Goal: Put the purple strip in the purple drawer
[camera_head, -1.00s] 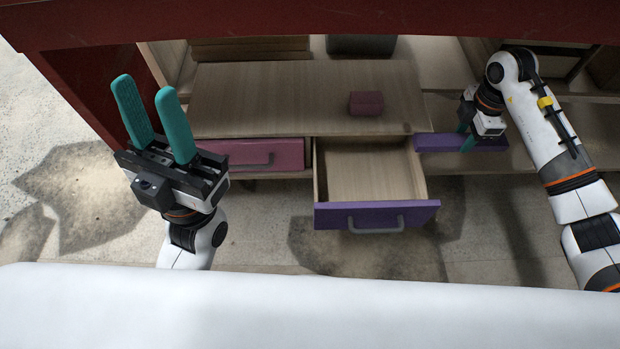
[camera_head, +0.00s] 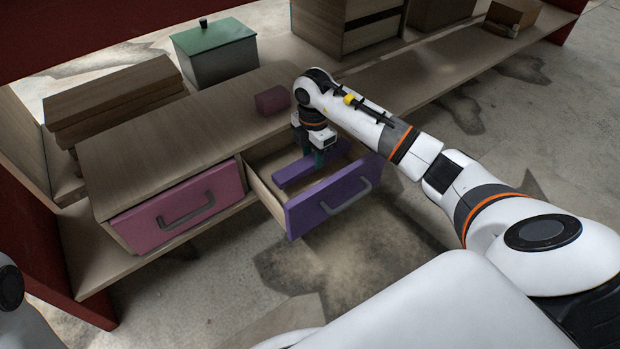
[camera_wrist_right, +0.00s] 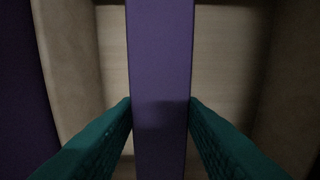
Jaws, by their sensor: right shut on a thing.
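The purple strip (camera_head: 297,172) is over or inside the open purple drawer (camera_head: 328,198), lying lengthwise along it. My right gripper (camera_head: 318,158) is shut on the strip. In the right wrist view the purple strip (camera_wrist_right: 160,60) runs upright through the picture, with the green fingers of my right gripper (camera_wrist_right: 160,115) against both sides. The pale drawer floor (camera_wrist_right: 230,60) shows beneath the strip; I cannot tell whether the strip touches it. My left gripper is not in view.
A closed pink drawer (camera_head: 175,210) is to the left. A small dark pink block (camera_head: 272,100) lies on the cabinet top (camera_head: 160,140). A grey box with a green lid (camera_head: 215,52) and stacked wooden boards (camera_head: 110,95) stand behind. The floor in front is clear.

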